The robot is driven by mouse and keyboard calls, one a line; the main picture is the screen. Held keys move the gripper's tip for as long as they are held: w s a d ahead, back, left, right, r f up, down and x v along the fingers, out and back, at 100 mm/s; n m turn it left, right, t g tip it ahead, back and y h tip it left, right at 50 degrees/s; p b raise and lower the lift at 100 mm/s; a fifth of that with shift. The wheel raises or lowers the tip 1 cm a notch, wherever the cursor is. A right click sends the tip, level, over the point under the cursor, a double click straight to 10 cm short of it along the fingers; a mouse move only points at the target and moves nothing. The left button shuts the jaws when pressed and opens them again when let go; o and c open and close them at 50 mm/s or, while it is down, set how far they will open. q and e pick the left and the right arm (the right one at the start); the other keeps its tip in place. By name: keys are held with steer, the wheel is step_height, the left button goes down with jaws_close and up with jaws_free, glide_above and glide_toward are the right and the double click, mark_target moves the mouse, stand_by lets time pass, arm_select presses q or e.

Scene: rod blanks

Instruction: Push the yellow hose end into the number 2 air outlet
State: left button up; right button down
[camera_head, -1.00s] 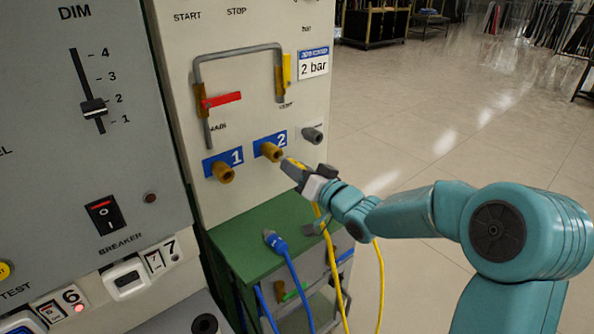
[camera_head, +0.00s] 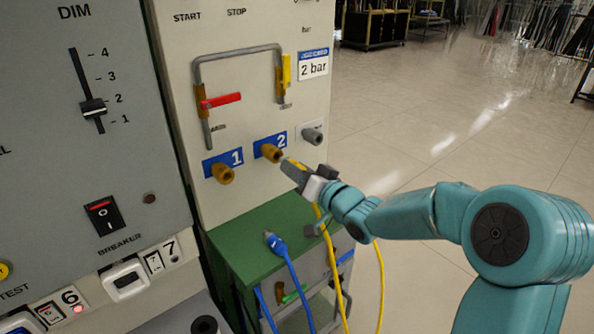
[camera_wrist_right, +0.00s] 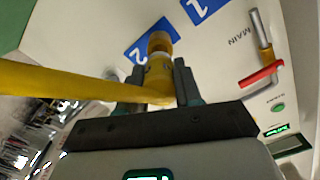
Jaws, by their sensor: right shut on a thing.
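The number 2 air outlet (camera_head: 270,153) is a brass fitting beside a blue "2" label on the pale panel. It also shows in the right wrist view (camera_wrist_right: 159,43). My right gripper (camera_head: 290,166) is shut on the yellow hose end (camera_wrist_right: 160,78), right in front of this outlet. In the right wrist view the hose end lines up with the outlet and appears to meet it; I cannot tell whether it is seated inside. The yellow hose (camera_head: 380,285) hangs down from the gripper. My left gripper is not in view.
The number 1 outlet (camera_head: 223,173) is left of number 2, and a grey outlet (camera_head: 313,136) is to the right. A blue hose end (camera_head: 275,243) lies on the green cart top (camera_head: 240,238) below. A red lever (camera_head: 221,99) sits above.

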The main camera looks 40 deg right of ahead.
steer(key=shift+w+a+r, duration=0.1)
steer(key=shift+w+a, duration=0.05)
steer(key=shift+w, duration=1.55)
steer(key=c, duration=0.7)
jaws_free()
steer(key=shift+w, duration=0.15)
steer(key=shift+s, duration=0.2)
steer(key=s, duration=1)
steer(key=s+d, duration=0.1)
steer(key=s, duration=0.5)
steer(key=shift+s+d, duration=0.1)
steer(key=shift+s, duration=0.1)
